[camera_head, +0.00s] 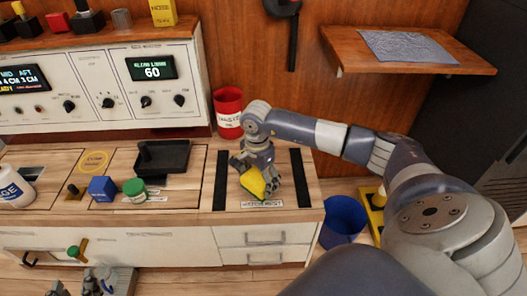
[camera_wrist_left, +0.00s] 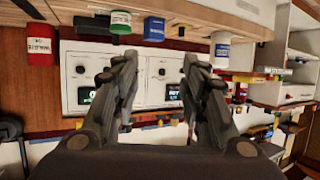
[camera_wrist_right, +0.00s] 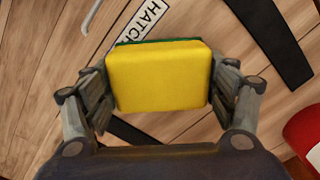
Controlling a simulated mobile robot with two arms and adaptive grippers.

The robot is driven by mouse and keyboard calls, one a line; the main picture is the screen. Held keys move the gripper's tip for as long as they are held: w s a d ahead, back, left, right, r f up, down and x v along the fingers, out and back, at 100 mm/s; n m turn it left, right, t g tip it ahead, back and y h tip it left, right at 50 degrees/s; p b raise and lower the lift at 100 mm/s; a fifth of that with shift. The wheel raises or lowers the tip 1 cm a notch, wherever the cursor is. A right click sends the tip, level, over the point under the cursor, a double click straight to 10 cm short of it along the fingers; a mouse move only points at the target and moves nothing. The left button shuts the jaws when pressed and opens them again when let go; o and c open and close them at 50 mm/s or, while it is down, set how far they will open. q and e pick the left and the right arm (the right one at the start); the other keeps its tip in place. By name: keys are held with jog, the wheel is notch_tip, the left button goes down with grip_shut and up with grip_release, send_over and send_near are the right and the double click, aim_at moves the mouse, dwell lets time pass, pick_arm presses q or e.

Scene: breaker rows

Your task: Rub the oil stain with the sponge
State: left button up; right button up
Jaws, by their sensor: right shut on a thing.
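The sponge is yellow with a thin green layer. In the head view the sponge (camera_head: 252,183) is at the right part of the wooden counter (camera_head: 220,200), and in the right wrist view the sponge (camera_wrist_right: 158,80) fills the space between the fingers. My right gripper (camera_head: 262,178) is shut on the sponge, just above or on the counter between two black strips; I cannot tell if it touches. My left gripper (camera_head: 95,280) is low, in front of the counter; in the left wrist view the left gripper (camera_wrist_left: 160,80) is open and empty. I see no oil stain.
A red can (camera_head: 229,112) stands behind the sponge. A black tray (camera_head: 162,157), a green-lidded jar (camera_head: 135,190) and a blue cube (camera_head: 102,188) are to its left. A blue bin (camera_head: 343,218) stands right of the counter. A control panel (camera_head: 110,85) backs the counter.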

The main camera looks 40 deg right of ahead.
jog(key=shift+r, duration=0.25)
jog(key=shift+r+p, duration=0.95)
jog(key=shift+r, duration=0.65)
pick_arm(q)
jog(key=s+a+f+g+y+p, duration=0.1)
jog(key=s+a+f+g, duration=0.2)
jog(key=s, duration=0.5)
jog(key=s+a+f+g+y+p, duration=0.1)
jog(key=s+a+f+g, duration=0.1)
jog(key=s+f+g, duration=0.4)
jog(key=shift+s+a+f+n+g+y, duration=0.2)
jog(key=shift+s+a+n+g+y, duration=0.15)
jog(key=shift+s, duration=0.95)
pick_arm(e)
jog(key=shift+r, duration=1.2)
